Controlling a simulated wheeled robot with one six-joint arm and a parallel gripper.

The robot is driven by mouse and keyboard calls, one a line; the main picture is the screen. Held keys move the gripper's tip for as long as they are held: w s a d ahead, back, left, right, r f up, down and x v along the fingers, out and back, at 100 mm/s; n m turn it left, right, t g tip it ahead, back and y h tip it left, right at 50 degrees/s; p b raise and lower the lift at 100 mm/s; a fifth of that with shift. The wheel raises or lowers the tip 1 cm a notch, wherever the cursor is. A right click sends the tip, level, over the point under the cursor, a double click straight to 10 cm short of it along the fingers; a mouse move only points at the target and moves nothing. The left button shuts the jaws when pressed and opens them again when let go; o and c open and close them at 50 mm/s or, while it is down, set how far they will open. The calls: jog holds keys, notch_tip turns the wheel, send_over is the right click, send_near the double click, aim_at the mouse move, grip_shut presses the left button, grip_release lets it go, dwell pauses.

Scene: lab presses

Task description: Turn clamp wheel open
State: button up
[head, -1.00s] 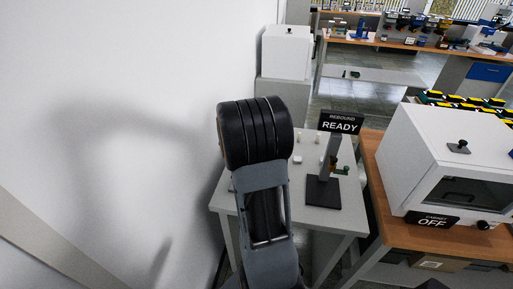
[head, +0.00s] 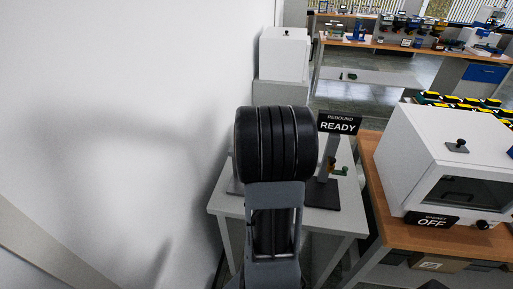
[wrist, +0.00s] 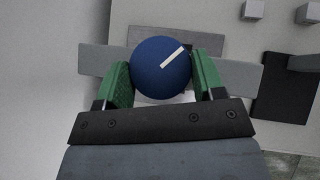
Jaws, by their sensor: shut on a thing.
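The clamp wheel (wrist: 155,72) shows in the wrist view as a round blue knob with a white line pointing up and to the right. My gripper (wrist: 161,80) has its two green-padded fingers on either side of the knob and is shut on it. A grey bar (wrist: 100,60) lies behind the knob, running left to right. In the head view my arm's black links cover the gripper and the knob, so neither shows there.
The grey table (head: 226,204) carries a stand with a "REBOUND READY" sign (head: 338,124). To the right, a wooden bench (head: 385,215) holds a white cabinet (head: 415,150) marked "OFF". A white wall (head: 110,100) rises close on the left.

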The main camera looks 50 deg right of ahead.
jog(key=shift+r+n, duration=0.1)
jog(key=shift+n, duration=0.2)
jog(key=n+y, duration=0.1)
jog(key=n+t+y, duration=0.1)
jog(key=shift+s+d+n, duration=0.1)
jog(key=shift+d+n, duration=0.1)
jog(key=shift+n, duration=0.2)
jog(key=n+t+y, duration=0.1)
jog(key=n+y, duration=0.2)
jog(key=n, duration=0.1)
jog(key=shift+d+n+y+p, duration=0.15)
jog(key=shift+n+y+p, duration=0.15)
jog(key=shift+y, duration=0.1)
jog(key=o, duration=0.9)
jog(key=v, duration=0.6)
jog(key=b+v, duration=0.1)
jog(key=v, duration=0.6)
jog(key=shift+s+d, duration=0.15)
jog(key=shift+s, duration=0.25)
